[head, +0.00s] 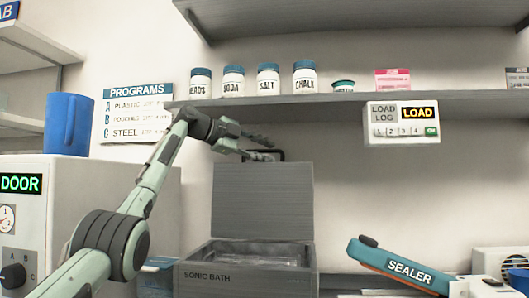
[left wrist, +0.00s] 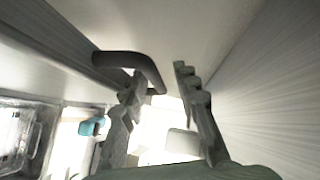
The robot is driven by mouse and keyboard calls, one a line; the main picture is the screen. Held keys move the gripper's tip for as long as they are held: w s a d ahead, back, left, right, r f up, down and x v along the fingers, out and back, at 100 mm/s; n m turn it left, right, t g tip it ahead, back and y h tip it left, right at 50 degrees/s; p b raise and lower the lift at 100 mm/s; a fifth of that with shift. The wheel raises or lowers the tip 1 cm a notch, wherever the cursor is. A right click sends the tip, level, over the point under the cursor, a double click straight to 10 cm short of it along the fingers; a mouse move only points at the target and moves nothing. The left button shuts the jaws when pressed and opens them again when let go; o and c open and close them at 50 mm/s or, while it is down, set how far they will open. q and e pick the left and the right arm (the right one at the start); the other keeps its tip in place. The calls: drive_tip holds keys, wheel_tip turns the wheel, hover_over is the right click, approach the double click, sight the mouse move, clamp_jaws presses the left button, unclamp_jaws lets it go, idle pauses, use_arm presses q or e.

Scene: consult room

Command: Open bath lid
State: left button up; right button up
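The grey sonic bath (head: 246,279) sits on the counter, and its basin shows. Its lid (head: 262,200) stands upright at the back of the bath. A dark handle (head: 279,154) is at the lid's top edge; it also shows in the left wrist view (left wrist: 130,60). My left gripper (head: 268,149) is at the lid's top, by the handle. In the left wrist view its fingers (left wrist: 161,80) are spread apart, with the handle's bent end close to the left finger. Whether they touch is unclear. My right gripper is not in view.
A shelf (head: 340,101) with labelled jars runs just above the lid. A blue-topped sealer (head: 400,267) lies right of the bath. A white machine with a DOOR display (head: 45,215) stands at the left, with a blue cup (head: 68,124) on top.

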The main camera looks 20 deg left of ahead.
use_arm(q)
drive_tip(key=shift+f, duration=0.1)
drive_tip(key=v, duration=1.2)
idle(0.4)
